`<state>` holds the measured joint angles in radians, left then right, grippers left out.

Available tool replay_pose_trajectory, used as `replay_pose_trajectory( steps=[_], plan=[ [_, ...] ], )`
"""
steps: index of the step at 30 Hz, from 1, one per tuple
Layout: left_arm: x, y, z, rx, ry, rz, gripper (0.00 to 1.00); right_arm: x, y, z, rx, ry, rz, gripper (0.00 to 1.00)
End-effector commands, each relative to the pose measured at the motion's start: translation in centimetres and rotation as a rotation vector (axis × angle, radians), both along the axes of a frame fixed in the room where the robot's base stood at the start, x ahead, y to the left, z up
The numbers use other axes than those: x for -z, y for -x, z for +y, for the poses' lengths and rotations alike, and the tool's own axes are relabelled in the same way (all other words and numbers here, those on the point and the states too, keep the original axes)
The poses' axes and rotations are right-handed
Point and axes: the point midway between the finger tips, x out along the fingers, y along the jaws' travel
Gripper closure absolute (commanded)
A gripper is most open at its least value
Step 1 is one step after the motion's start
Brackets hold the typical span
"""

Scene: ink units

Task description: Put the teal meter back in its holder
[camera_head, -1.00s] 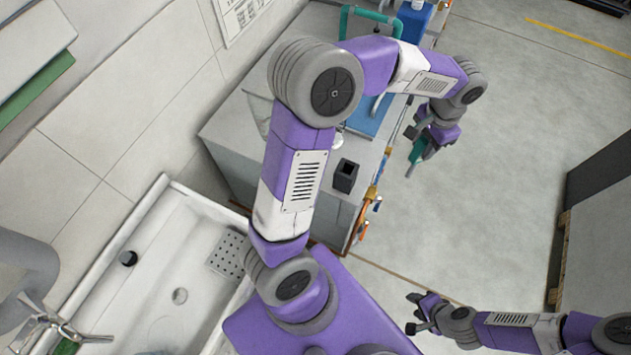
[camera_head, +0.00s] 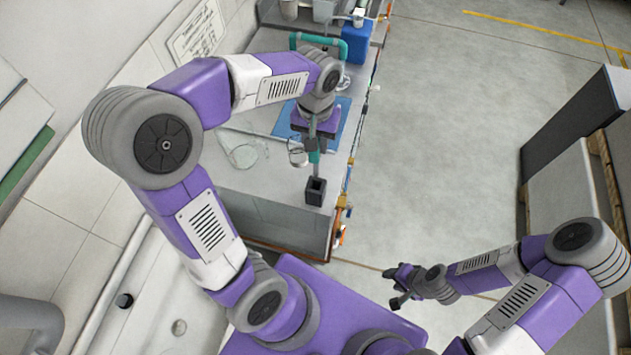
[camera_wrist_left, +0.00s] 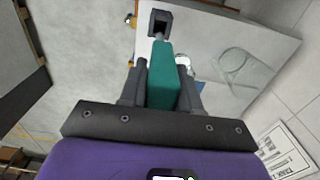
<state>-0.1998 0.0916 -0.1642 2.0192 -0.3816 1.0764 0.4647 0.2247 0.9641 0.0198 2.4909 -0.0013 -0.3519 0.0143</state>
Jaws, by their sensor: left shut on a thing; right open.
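The teal meter (camera_head: 314,157) is held in my left gripper (camera_head: 317,146) above the bench, its narrow end pointing down. In the left wrist view the meter (camera_wrist_left: 162,82) sits between both fingers of the left gripper (camera_wrist_left: 163,92), and its grey tip is close to the holder's opening. The holder is a small black open-topped box (camera_head: 316,191), upright near the bench's front corner; it also shows in the left wrist view (camera_wrist_left: 160,22). I cannot tell whether the tip is above the opening or just short of it. My right gripper (camera_head: 391,288) is open and empty, away from the bench.
A blue mat (camera_head: 287,121) and a glass dish (camera_head: 245,155) lie on the bench (camera_head: 260,190). A teal pipe (camera_head: 340,46) and a blue container (camera_head: 357,44) stand farther back. Valves (camera_head: 342,203) line the bench's right edge. A sink lies left; open floor lies right.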

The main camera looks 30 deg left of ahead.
Motion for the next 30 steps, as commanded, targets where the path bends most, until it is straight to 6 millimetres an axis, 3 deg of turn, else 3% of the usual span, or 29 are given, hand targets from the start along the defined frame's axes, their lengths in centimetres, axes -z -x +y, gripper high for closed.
replay_pose_trajectory(
  steps=[3, 9, 17, 24, 30],
  plan=[
    [3.7, 0.1, 0.0, 0.0, -0.001, 0.008, 1.0, 0.7, 0.0, 0.0, 0.0, 0.0, 0.0, 0.57],
    [8.6, 0.1, 0.0, 0.001, -0.001, 0.007, 1.0, 1.3, 0.0, 0.0, 0.0, 0.0, 0.0, 0.57],
    [11.2, 0.0, 0.0, 0.003, -0.001, 0.002, 1.0, 1.5, 0.0, 0.0, 0.0, 0.0, 0.0, 0.57],
    [14.8, 0.0, 0.0, 0.002, -0.001, 0.004, 1.0, 2.1, 0.0, 0.0, 0.0, 0.0, 0.0, 0.57],
    [15.4, -0.1, 0.0, 0.002, -0.001, 0.0, 1.0, 2.1, 0.0, 0.0, 0.0, 0.0, 0.0, 0.57]
  ],
)
